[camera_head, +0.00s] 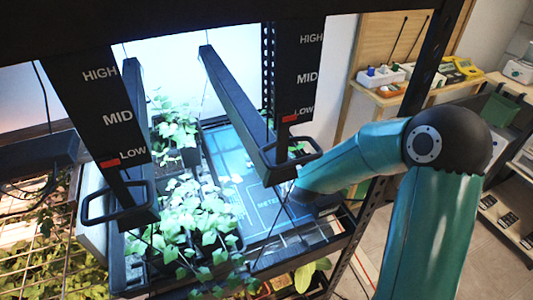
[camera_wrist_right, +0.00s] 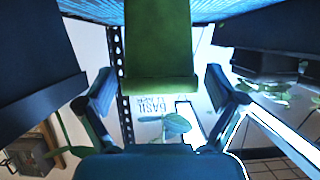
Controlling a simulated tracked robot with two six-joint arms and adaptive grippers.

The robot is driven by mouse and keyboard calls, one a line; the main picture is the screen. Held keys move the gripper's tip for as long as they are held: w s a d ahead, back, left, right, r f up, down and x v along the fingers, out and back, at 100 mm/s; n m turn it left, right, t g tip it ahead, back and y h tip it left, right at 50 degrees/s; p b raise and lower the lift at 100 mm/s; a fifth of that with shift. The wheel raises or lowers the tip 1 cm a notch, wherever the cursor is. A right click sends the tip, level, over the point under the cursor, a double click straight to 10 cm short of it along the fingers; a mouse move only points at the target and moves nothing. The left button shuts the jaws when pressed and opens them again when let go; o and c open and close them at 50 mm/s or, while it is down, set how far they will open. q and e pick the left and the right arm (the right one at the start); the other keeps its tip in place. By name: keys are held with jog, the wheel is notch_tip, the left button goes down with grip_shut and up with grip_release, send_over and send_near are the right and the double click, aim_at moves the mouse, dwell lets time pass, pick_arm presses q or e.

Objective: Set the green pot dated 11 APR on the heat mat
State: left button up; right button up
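In the right wrist view, a green pot (camera_wrist_right: 158,40) is ahead of my right gripper (camera_wrist_right: 164,88), its thick rim towards the bottom of the picture. A small seedling (camera_wrist_right: 172,124) shows below the rim, beside a pale label (camera_wrist_right: 166,100) reading BASIL; its second line is too small to read surely. The gripper's fingers are apart, one on each side of the rim, with a narrow gap seen on both sides. A blue gridded surface, apparently the mat, lies at the picture's top. In the head view the blue mat (camera_head: 235,165) is on the rack shelf; the right gripper and green pot are hidden. My left gripper is out of view.
Leafy seedlings (camera_head: 195,215) crowd the shelf left of the mat. Two black light bars (camera_head: 235,105) with handles hang low over the shelf. Dark pots flank the green pot in the wrist view (camera_wrist_right: 265,62). A rack post (camera_head: 375,200) stands near my right arm.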

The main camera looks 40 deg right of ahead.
jog(key=shift+s+a+r, duration=0.1)
jog(key=shift+s+r, duration=0.15)
jog(key=shift+s, duration=0.25)
jog(key=b+v, duration=0.2)
jog(key=v, duration=0.9)
jog(key=shift+b, duration=0.3)
jog(key=shift+f, duration=0.1)
